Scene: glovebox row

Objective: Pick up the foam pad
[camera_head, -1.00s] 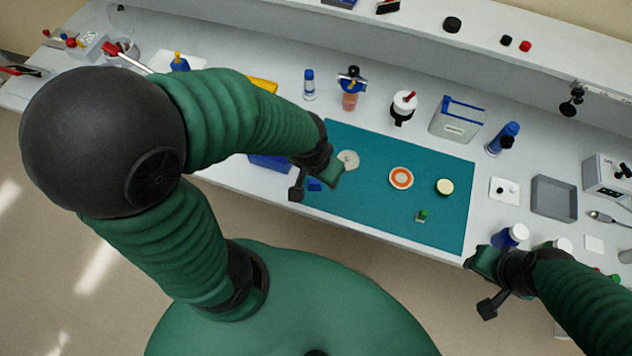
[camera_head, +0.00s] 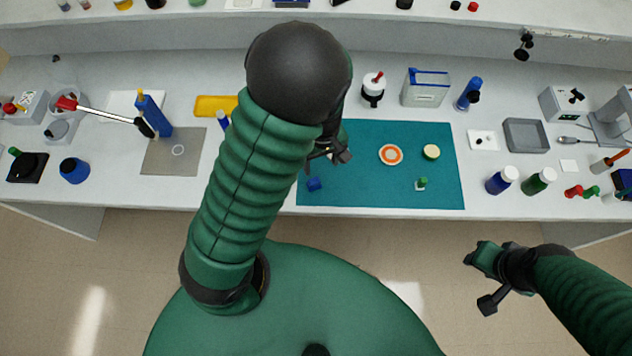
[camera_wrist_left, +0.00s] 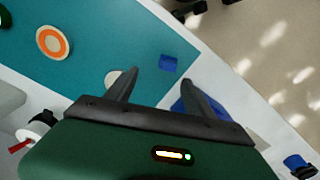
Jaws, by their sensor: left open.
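I cannot tell for certain which thing is the foam pad. A small blue block (camera_head: 314,184) lies on the teal mat (camera_head: 400,199) near its left end; it also shows in the left wrist view (camera_wrist_left: 168,62), just beyond my fingertips. A pale round disc (camera_wrist_left: 113,78) lies partly hidden behind one finger. My left gripper (camera_wrist_left: 160,77) is open and empty above the mat's left part; the head view shows it (camera_head: 340,154) up and right of the blue block. My right gripper (camera_head: 480,260) hangs in front of the bench, and its jaws are unclear.
An orange-ringed disc (camera_head: 391,155), a cream round piece (camera_head: 431,152) and a small green-topped piece (camera_head: 421,184) sit on the mat. A larger blue item (camera_wrist_left: 182,105) is partly behind a finger. Bottles, a grey tray (camera_head: 526,136) and a yellow tray (camera_head: 214,105) stand around.

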